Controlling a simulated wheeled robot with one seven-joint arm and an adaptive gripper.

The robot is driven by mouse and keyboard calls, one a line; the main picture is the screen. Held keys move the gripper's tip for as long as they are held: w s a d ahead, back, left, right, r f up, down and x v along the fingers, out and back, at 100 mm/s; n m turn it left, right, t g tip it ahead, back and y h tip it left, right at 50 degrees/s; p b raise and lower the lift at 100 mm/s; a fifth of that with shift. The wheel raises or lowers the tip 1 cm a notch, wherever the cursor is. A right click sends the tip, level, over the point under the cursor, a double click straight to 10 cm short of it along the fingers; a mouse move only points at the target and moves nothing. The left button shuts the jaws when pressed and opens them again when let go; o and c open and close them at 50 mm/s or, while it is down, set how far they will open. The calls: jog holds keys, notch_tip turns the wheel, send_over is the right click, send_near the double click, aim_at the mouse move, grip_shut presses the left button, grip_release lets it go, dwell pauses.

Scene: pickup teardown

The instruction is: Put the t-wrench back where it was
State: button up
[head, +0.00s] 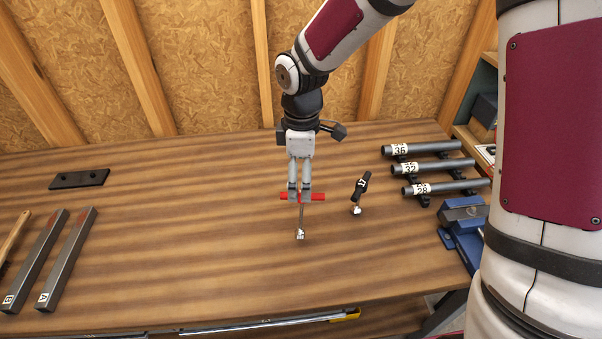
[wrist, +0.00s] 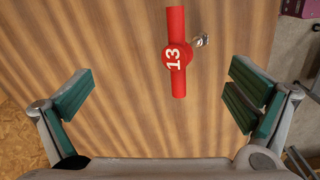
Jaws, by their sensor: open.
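The t-wrench (head: 318,197) has a red crossbar handle and a thin shaft that runs down to a silver socket end at the table. It stands roughly upright. In the wrist view its red handle (wrist: 178,60), marked 13, lies between the spread fingers and somewhat beyond them, with the socket end showing beside the hub. My gripper (head: 299,195) is at the handle in the head view, and its fingers cover part of the bar. In the wrist view my gripper (wrist: 163,88) is open, with clear gaps on both sides of the handle.
A black t-wrench (head: 363,184) marked 17 stands close on the right. Grey tubes (head: 430,167) marked 36, 32 and 28 rest on holders, with a blue vise (head: 462,222) beside them. Two grey bars (head: 68,258) and a black plate (head: 79,179) lie left. The middle-left table is clear.

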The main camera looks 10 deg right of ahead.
notch_tip(320, 180, up, 12)
dwell(0.7)
jog(key=s+d+r+m+t, duration=0.2)
jog(key=s+d+r+m, duration=0.1)
jog(key=s, duration=0.4)
jog(key=s+d+r+m+t, duration=0.1)
jog(key=s+d+r+m, duration=0.2)
jog(key=s+d+m, duration=0.2)
jog(key=s+d+r+m+t, duration=0.2)
jog(key=s+d+r+m, duration=0.1)
jog(key=s+m, duration=0.5)
jog(key=shift+s+d+t, duration=0.3)
jog(key=shift+s+d, duration=0.3)
jog(key=shift+d, duration=0.25)
jog(key=shift+c, duration=0.6)
